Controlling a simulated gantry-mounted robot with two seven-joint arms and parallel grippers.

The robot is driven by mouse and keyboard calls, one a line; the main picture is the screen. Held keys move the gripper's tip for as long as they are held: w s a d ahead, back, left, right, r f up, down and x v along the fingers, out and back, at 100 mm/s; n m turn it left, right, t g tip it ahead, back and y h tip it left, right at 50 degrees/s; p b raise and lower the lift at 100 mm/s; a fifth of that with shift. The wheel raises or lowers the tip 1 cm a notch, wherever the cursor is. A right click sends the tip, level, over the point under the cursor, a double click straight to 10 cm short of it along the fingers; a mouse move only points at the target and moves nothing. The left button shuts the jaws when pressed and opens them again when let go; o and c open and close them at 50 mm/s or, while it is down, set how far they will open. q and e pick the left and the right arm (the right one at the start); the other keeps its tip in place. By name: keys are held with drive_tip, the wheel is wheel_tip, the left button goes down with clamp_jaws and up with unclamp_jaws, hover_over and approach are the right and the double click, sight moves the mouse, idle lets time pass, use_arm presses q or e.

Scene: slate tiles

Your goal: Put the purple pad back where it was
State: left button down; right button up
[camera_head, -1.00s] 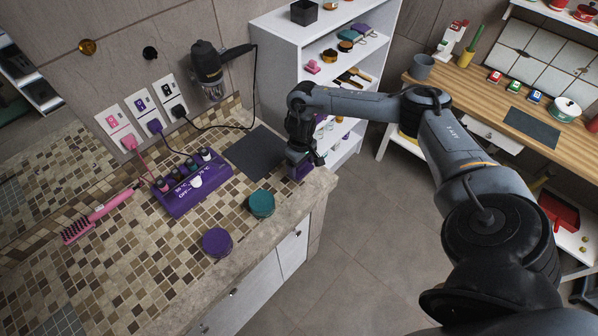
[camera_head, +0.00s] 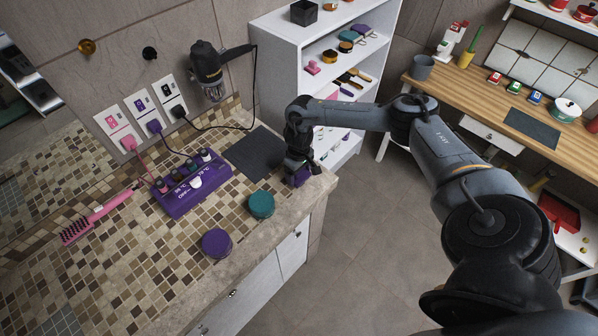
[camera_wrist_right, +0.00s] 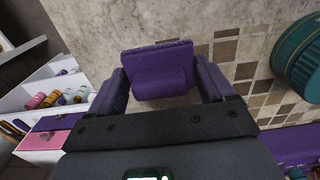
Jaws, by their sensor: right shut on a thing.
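The purple pad (camera_wrist_right: 160,70) sits between the purple-tipped fingers of my right gripper (camera_wrist_right: 165,85) in the right wrist view. The gripper is shut on it. In the head view my right gripper (camera_head: 300,166) points down at the counter's right end, with the purple pad (camera_head: 296,181) low under it. I cannot tell whether the pad touches the counter top. A dark grey mat (camera_head: 254,152) lies just left of the gripper. My left gripper is not in view.
On the tiled counter (camera_head: 150,255) stand a teal round tin (camera_head: 261,205), a purple round tin (camera_head: 216,243), a purple control box (camera_head: 190,187) and a pink brush (camera_head: 98,217). A white shelf unit (camera_head: 283,40) with small items stands behind the arm.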

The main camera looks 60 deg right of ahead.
drive_tip(key=o, duration=1)
drive_tip(key=shift+c, duration=0.2)
drive_tip(key=shift+r, duration=0.35)
wheel_tip(320, 180, up, 10)
drive_tip(key=shift+f+p, duration=0.1)
drive_tip(key=shift+p, duration=0.8)
drive_tip(key=shift+r+p, duration=0.5)
drive_tip(key=shift+r, duration=0.4)
